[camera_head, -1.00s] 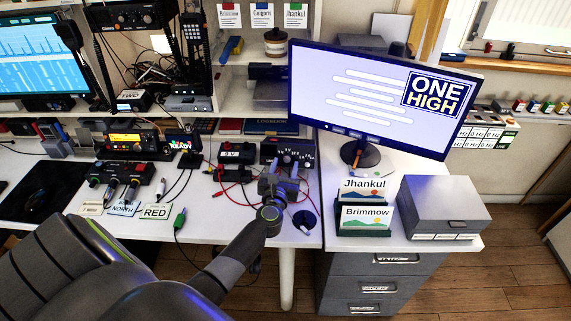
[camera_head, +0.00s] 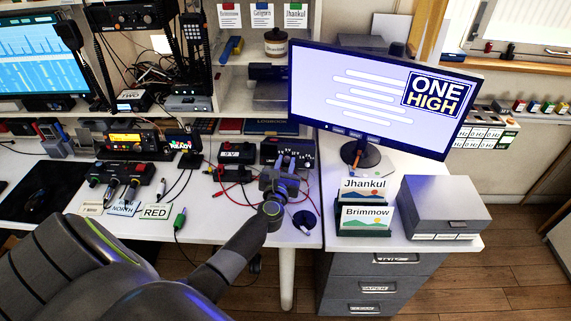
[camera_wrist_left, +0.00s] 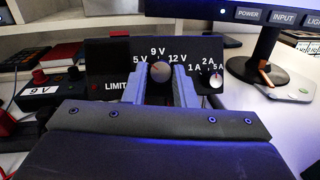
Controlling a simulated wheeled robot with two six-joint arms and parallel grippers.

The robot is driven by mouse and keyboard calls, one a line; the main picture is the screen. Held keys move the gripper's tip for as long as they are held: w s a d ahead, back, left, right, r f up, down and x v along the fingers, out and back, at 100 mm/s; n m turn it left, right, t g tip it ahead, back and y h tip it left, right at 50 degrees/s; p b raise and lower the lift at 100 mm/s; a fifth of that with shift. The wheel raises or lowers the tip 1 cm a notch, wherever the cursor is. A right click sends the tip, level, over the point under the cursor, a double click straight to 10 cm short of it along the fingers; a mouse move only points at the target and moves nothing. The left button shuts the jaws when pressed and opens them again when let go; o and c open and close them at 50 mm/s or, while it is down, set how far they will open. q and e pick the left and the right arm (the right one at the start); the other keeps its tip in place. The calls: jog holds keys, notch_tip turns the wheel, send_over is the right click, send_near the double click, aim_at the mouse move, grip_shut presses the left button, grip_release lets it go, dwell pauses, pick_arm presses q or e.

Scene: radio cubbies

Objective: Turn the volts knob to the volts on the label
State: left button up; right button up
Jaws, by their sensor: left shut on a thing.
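The black power supply (camera_head: 302,146) stands at the back of the white desk, and its front panel (camera_wrist_left: 105,62) shows in the left wrist view. The volts knob (camera_wrist_left: 160,72) is dark and round, with 5 V, 9 V and 12 V marked around it. Its pointer cannot be made out. My left gripper (camera_head: 286,163) is shut on the knob, with one blue-grey finger on each side of it. A small box with a white "9 V" label (camera_wrist_left: 40,90) sits left of the supply; this label also shows in the head view (camera_head: 237,148). My right gripper is not in view.
A second, white-capped knob (camera_wrist_left: 216,80) with amp marks sits right of the volts knob. Red and black leads (camera_head: 228,188) lie in front of the labelled box. A monitor (camera_head: 345,100) stands close on the right, and a round black object (camera_head: 304,220) lies by the desk's edge.

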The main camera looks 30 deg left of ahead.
pick_arm(q)
jog(key=shift+m+h, duration=0.3)
jog(key=m+h+p, duration=0.1)
jog(key=m, duration=0.1)
jog(key=m+h+p, duration=0.1)
jog(key=m, duration=0.1)
jog(key=m+h+p, duration=0.1)
jog(key=m, duration=0.1)
jog(key=shift+s+a+r, duration=0.1)
jog(key=shift+a+r, duration=0.15)
jog(key=m+h+p, duration=0.2)
jog(key=m, duration=0.1)
jog(key=shift+m, duration=0.3)
jog(key=shift+a+m+g+h+p, duration=0.1)
jog(key=shift+m+g+h+p, duration=0.4)
jog(key=shift+m+p, duration=0.35)
jog(key=shift+m, duration=0.25)
jog(key=o, duration=1)
